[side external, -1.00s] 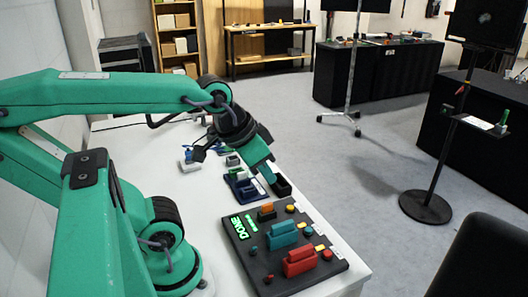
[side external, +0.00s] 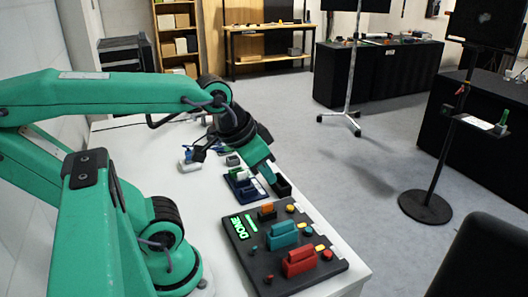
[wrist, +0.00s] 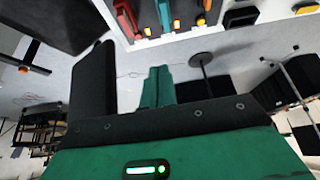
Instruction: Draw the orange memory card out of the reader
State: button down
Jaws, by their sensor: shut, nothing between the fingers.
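The orange memory card (side external: 267,207) stands upright in a small dark holder on the dark reader panel (side external: 252,268). Larger teal (side external: 282,233) and red (side external: 299,261) upright pieces stand in line nearer the camera. My gripper (side external: 269,177) is shut and empty, pointing down beyond the panel's far end, apart from the card. In the wrist view its black and green fingers flank the centre, and the red and teal pieces show at the top edge. I cannot tell the card for sure in that view.
The panel's green display (side external: 239,228) reads DONE. A blue holder (side external: 240,187) and other small items sit on the white table (side external: 200,205) behind the panel. The table's right edge runs close to the panel.

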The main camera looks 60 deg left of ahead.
jog(key=c, duration=1.4)
grip_release()
jog(key=shift+w+a, duration=0.1)
jog(key=shift+c, duration=0.2)
jog(key=g, duration=0.6)
send_over(269, 204)
notch_tip(269, 204, down, 12)
jog(key=shift+a+r, duration=0.1)
jog(key=shift+f, duration=3.95)
